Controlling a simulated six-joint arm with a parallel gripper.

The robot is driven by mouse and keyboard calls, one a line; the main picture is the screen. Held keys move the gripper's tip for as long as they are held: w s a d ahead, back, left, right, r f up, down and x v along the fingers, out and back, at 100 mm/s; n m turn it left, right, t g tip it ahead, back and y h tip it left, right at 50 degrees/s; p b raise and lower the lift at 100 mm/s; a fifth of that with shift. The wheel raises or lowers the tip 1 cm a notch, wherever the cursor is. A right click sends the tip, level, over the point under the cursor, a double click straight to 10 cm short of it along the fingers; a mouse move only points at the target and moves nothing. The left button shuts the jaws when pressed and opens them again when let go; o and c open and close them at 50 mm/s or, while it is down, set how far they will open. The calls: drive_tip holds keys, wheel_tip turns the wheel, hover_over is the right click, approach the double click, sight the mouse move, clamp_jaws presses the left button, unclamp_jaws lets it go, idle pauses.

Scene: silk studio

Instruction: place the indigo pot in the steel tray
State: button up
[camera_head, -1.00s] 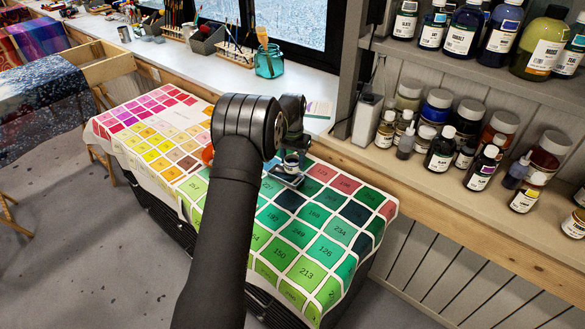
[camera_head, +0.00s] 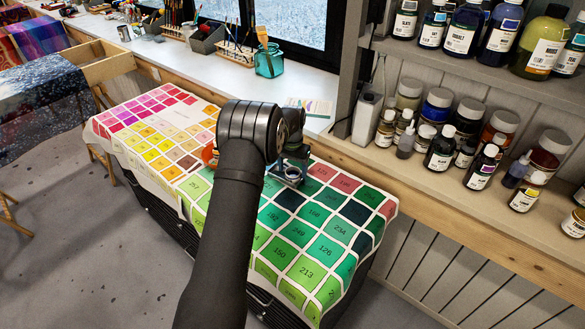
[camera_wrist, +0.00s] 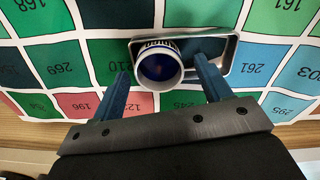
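The indigo pot (camera_wrist: 157,67) is a small round white-walled pot with dark blue inside, seen from above in the wrist view. It appears upright at the left part of the steel tray (camera_wrist: 234,55), though its base is hidden. The pot (camera_head: 291,173) is also seen in the head view, low over the tray and partly covered by my gripper. My gripper (camera_wrist: 162,66) has its two blue fingers on either side of the pot, with a visible gap at each side. The gripper looks open.
The tray lies on a colour-chart cloth (camera_head: 318,215) of numbered swatches covering the table. A wooden-edged shelf with several dye bottles (camera_head: 441,148) is at the right. The front green swatches are clear.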

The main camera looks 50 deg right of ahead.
drive_tip(key=shift+r, duration=0.1)
wheel_tip(320, 180, up, 12)
drive_tip(key=shift+r, duration=0.2)
idle(0.3)
wheel_tip(320, 180, down, 12)
drive_tip(key=shift+f, duration=0.25)
wheel_tip(320, 180, up, 2)
drive_tip(key=shift+r, duration=0.7)
